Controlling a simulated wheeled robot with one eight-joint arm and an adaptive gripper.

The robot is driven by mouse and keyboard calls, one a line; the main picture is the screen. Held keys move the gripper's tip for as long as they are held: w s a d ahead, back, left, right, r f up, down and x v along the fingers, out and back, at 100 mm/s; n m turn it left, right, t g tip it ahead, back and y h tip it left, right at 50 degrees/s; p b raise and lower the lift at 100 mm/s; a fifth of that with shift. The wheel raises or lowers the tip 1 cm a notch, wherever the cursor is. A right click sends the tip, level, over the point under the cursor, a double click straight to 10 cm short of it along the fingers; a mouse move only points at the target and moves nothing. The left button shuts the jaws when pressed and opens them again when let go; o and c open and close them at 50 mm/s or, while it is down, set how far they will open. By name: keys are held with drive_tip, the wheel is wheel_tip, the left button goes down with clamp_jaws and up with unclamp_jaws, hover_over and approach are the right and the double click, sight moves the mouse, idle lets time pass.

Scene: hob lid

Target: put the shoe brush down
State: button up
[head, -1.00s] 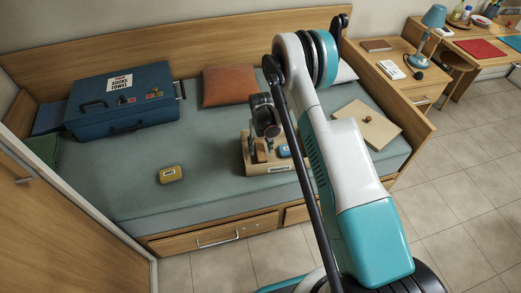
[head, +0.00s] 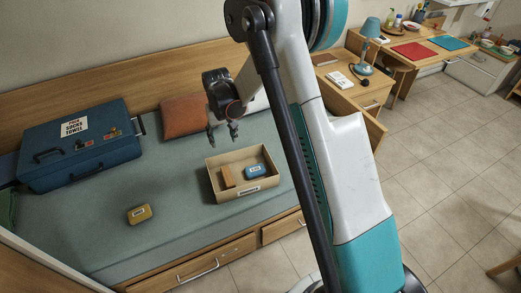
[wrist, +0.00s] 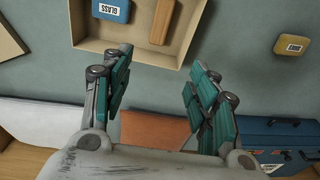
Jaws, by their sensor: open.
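The shoe brush appears to be the brown wooden block (head: 227,177) lying in the left part of a shallow open box (head: 232,196) on the bed. It also shows in the wrist view (wrist: 163,21), inside the box beside a blue item labelled GLASS (wrist: 108,9). My gripper (head: 222,134) is open and empty, above and behind the box, apart from the brush. In the wrist view, nothing is between my spread fingers (wrist: 160,62).
A yellow labelled block (head: 139,214) lies on the bed left of the box. A blue case (head: 80,150) stands farther left, an orange cushion (head: 186,115) at the back.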

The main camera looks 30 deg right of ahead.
drive_tip(key=s+r+t, duration=0.1)
drive_tip(key=s+r, duration=0.6)
drive_tip(key=r, duration=0.3)
drive_tip(key=s+r+t, duration=0.2)
drive_tip(key=s+r, duration=0.5)
drive_tip(key=r, duration=0.3)
drive_tip(key=s+r+n+t, duration=0.1)
drive_tip(key=s+r+t, duration=0.1)
drive_tip(key=s, duration=1.6)
drive_tip(key=shift+d+r+t, duration=0.15)
drive_tip(key=shift+r+t, duration=0.25)
drive_tip(key=shift+r, duration=0.3)
drive_tip(key=shift+s, duration=0.1)
